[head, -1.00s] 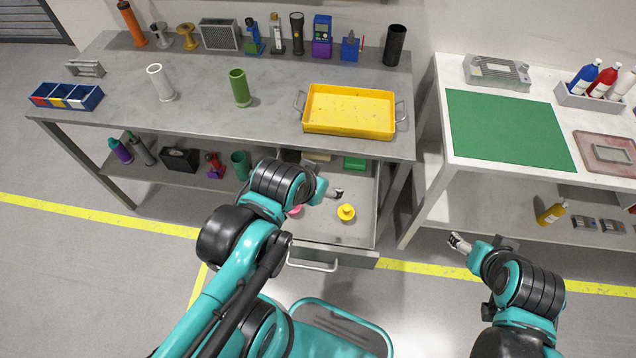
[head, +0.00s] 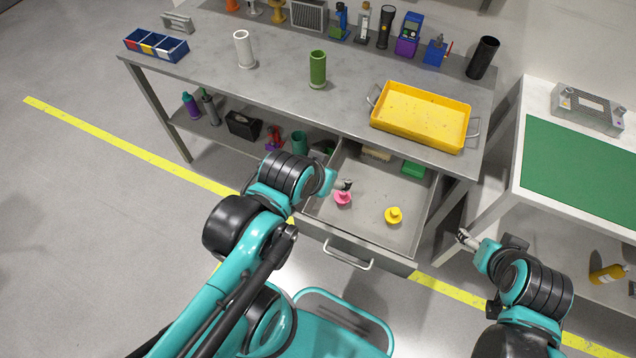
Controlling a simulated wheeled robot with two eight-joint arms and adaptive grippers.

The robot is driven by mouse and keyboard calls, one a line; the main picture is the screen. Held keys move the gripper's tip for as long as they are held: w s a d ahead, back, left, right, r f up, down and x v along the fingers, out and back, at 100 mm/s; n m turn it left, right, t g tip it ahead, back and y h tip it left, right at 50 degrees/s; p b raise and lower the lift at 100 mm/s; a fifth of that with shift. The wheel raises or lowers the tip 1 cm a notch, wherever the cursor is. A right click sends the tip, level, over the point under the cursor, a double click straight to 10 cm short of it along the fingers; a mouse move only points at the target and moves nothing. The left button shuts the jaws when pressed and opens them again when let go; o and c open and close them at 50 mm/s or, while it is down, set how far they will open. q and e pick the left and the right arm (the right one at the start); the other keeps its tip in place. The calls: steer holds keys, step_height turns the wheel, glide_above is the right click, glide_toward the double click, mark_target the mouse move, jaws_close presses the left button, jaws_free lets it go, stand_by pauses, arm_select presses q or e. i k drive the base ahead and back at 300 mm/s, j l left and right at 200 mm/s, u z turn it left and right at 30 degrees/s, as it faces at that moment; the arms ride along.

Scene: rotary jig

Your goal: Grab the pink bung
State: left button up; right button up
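The pink bung (head: 343,198) lies in the open drawer (head: 366,222) under the grey workbench, near the drawer's left side. A yellow bung (head: 394,215) lies to its right in the same drawer. My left gripper (head: 346,186) is over the drawer, right at the far side of the pink bung and partly overlapping it in the picture. The fingers are small here, and I cannot tell whether they are open or touch the bung. My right gripper (head: 464,238) is right of the drawer, away from the bungs; its finger opening is too small to read.
A green block (head: 413,169) and a pale block (head: 376,153) lie at the back of the drawer. The bench top above carries a yellow tray (head: 420,115), a green cylinder (head: 317,69) and a white cylinder (head: 244,49). A white table (head: 535,97) stands at the right.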

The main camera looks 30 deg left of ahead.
mark_target(341, 197)
steer(key=j+u, duration=0.1)
steer(key=u, duration=0.5)
steer(key=i+l+u, duration=0.1)
steer(key=i, duration=0.2)
